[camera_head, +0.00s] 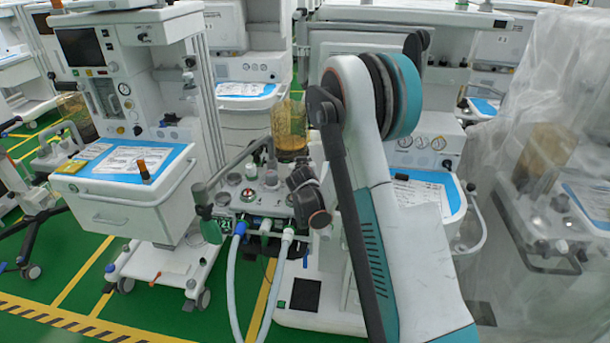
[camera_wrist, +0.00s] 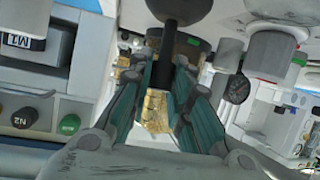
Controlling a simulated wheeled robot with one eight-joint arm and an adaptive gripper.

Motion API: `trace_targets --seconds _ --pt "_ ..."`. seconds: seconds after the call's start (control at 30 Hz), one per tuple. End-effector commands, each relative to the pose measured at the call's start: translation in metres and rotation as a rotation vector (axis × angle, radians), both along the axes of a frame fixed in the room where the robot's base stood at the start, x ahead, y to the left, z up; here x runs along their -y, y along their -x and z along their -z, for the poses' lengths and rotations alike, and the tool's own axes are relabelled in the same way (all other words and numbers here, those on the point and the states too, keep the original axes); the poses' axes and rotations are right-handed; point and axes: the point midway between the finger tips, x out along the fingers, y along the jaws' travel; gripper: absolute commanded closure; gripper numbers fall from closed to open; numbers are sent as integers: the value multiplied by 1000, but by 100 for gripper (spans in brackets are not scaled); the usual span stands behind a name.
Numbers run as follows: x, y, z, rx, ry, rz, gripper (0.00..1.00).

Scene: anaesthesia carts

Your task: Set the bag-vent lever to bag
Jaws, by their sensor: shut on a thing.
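In the wrist view my gripper (camera_wrist: 166,80) has its teal-padded fingers closed around a dark stem (camera_wrist: 174,40) with a rounded black knob on its end. This looks like the bag-vent lever, but I see no bag or vent marking, so I cannot tell which position it is in. In the head view the breathing block (camera_head: 250,196) carries gauges and knobs below an amber canister (camera_head: 290,128). The lever and my fingertips are not clear there; my own arm covers the block's right side.
Blue-ended and white hoses (camera_head: 278,290) hang from the block's front. A cart with a blue-topped drawer (camera_head: 128,205) stands at left. A plastic-covered machine (camera_head: 545,150) stands at right. Green floor (camera_head: 75,275) is open at lower left.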

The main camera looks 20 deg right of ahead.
Motion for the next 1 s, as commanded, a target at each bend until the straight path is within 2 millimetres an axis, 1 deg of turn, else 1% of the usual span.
trace_targets --seconds 0.03,0.4,0.93,0.97,1.0 --pt "-1 0 5 20 14 -1 100" --pt "-1 0 4 112 76 0 100" --pt "-1 0 3 124 84 1 100" --pt "-1 0 3 124 84 1 75" --pt "-1 0 3 124 84 1 66"
